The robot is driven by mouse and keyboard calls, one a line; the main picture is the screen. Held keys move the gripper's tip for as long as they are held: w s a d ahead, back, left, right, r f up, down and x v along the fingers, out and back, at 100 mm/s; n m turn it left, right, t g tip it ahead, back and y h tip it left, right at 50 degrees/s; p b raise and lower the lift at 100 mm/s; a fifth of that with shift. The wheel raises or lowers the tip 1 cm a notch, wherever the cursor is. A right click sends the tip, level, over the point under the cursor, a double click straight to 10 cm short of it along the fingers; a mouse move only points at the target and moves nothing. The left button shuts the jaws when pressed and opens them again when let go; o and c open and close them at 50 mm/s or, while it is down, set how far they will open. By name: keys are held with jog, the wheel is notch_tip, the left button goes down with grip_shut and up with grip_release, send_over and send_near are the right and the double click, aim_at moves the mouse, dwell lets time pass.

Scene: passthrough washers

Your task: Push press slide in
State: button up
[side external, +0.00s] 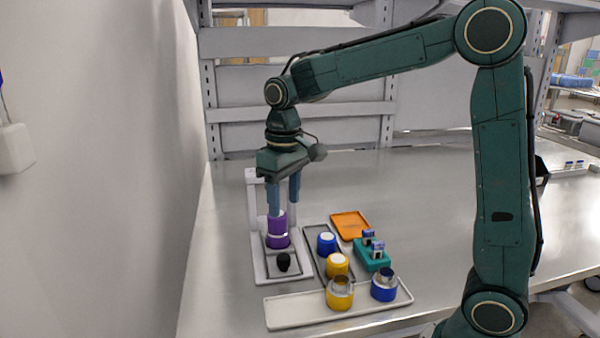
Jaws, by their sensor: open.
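The press (260,273) is a pale frame with upright posts, standing at the left of the bench. Its slide (296,268) has a dark outline and a black knob (283,261) at the front. A purple cylinder (277,238) with a pale band stands upright on the slide behind the knob. My gripper (284,206) points down over the press with its two blue-grey fingers apart. The left fingertip overlaps the top of the purple cylinder in this view; I cannot tell whether they touch. The right finger is to the right of the cylinder's top.
A pale tray (290,312) in front holds a yellow cup (340,294) and a blue cup (384,285). A dark-edged tray (311,237) holds blue and yellow pieces with white tops. A green block (372,257) and an orange tray (350,223) stand right of it. The bench behind is clear.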

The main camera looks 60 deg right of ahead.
aim_at(284, 256)
jog(key=shift+w+f, duration=0.3)
jog(key=shift+w, duration=0.1)
jog(key=shift+f, duration=0.1)
notch_tip(284, 256, down, 14)
jog(key=shift+r, duration=0.2)
dwell(0.4)
grip_shut()
dwell(0.3)
